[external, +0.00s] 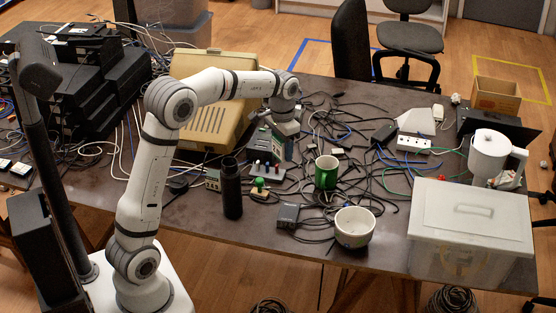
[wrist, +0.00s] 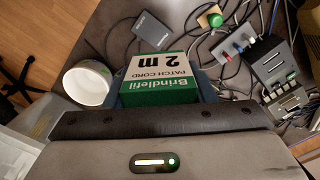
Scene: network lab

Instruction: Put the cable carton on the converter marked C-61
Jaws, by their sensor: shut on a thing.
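The cable carton (wrist: 160,80) is a green and white box printed "Brindlefil PATCH CORD 2 m". In the wrist view it sits between the fingers of my gripper (external: 284,130), which is shut on it. In the external view the carton is hard to make out beside the gripper. Dark box-shaped devices, likely converters (wrist: 270,66), stand at the right of the wrist view, to the right of the carton and apart from it in the picture. A second one (wrist: 286,100) is below. Their markings are too small to read, so I cannot tell which is C-61.
Loose cables cover the table. A lidded bin (external: 470,255) fills the front right.

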